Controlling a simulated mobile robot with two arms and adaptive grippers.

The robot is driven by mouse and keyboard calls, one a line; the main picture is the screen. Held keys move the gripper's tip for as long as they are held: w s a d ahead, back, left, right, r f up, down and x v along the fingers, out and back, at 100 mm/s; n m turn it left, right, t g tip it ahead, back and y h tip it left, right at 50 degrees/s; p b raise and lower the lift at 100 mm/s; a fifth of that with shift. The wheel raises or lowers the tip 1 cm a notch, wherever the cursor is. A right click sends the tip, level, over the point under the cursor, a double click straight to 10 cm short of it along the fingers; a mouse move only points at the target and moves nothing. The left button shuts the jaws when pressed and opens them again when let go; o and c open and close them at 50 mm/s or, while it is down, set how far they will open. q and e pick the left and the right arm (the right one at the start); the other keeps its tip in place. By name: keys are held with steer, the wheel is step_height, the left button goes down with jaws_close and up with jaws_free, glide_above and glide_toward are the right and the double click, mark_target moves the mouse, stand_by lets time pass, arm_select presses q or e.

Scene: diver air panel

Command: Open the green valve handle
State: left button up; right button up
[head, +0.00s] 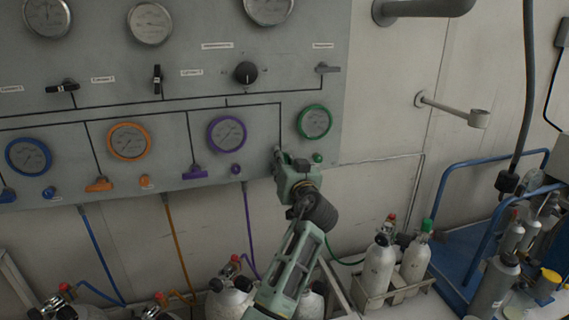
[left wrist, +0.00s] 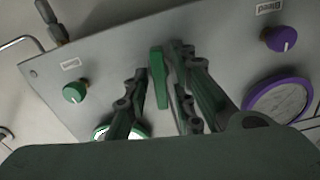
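The green valve handle (left wrist: 157,80) is a flat upright lever on the grey panel, seen in the left wrist view. In the head view my gripper hides most or all of it. My left gripper (head: 281,157) is at the panel below the green-rimmed gauge (head: 314,122). In the left wrist view the fingers of my left gripper (left wrist: 160,65) stand apart, one on each side of the handle. The handle is close to the right finger, with a gap to the left one; I cannot tell if it touches. My right gripper is not in view.
A small green knob (head: 318,158) sits just right of my gripper. Purple (head: 195,172) and orange (head: 99,185) handles are to the left on the panel. Gas cylinders (head: 378,265) stand below. A blue rail (head: 490,162) is at the right.

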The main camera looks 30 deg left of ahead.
arm_select(q)
steer(key=v, duration=1.2)
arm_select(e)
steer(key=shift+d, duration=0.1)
